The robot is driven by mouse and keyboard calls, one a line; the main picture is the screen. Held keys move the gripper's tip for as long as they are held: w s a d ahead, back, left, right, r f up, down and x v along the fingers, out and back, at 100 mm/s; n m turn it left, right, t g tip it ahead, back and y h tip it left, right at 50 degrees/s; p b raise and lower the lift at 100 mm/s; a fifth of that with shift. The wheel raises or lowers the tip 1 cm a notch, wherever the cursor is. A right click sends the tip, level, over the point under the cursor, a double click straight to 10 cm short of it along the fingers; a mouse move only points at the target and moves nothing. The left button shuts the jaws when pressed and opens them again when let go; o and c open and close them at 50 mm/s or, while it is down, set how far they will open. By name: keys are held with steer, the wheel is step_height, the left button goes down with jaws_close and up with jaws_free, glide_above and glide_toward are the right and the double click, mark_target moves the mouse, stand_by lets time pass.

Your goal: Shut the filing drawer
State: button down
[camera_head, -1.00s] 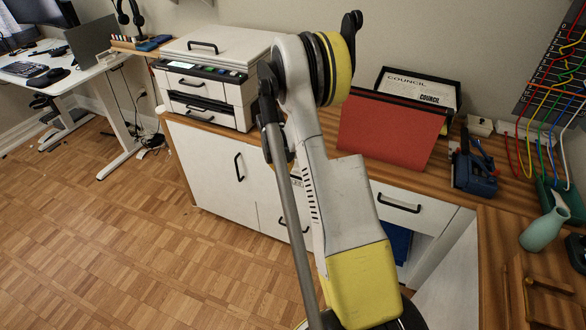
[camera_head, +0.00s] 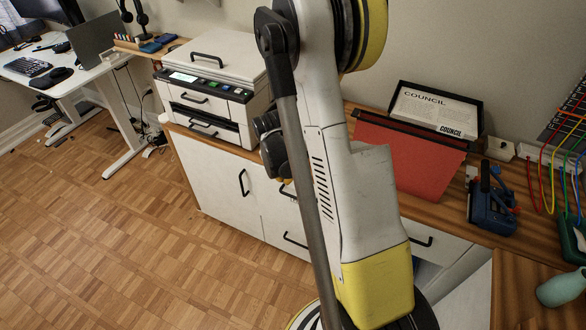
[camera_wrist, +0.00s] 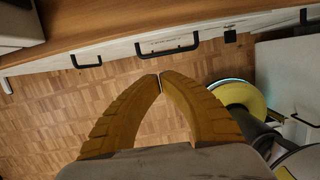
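In the head view, a white cabinet (camera_head: 215,170) under the wooden worktop has a column of drawer fronts right of its door. A lower drawer front (camera_head: 282,222) with a black handle shows there, partly behind my arm. I cannot tell how far any drawer stands out. In the wrist view, a white drawer front (camera_wrist: 205,50) with a label and black bar handle (camera_wrist: 167,48) runs below the wooden edge. My gripper (camera_wrist: 160,80) has its yellow fingertips together, with nothing visible between them, apart from the handle and over the floor. My arm hides its end in the head view.
A printer (camera_head: 210,85) stands on the worktop's left. A red folder (camera_head: 410,155), a black tray (camera_head: 438,105) and a blue tool (camera_head: 492,205) lie to the right. A green vase (camera_head: 562,288) is at the right edge. The parquet floor (camera_head: 110,235) at left is open.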

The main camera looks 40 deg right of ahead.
mark_target(293, 184)
steer(key=b+x, duration=0.2)
steer(key=x, duration=0.1)
steer(key=d+b+x, duration=0.1)
steer(key=x, duration=0.3)
steer(key=d+b+x, duration=0.1)
steer(key=b+x, duration=0.1)
steer(key=x, duration=0.1)
steer(key=shift+w+d+b, duration=0.2)
steer(key=shift+w+b, duration=0.1)
steer(key=shift+b, duration=0.05)
steer(key=shift+w+d+r, duration=0.15)
steer(key=shift+w+d, duration=0.05)
steer(key=shift+d, duration=0.2)
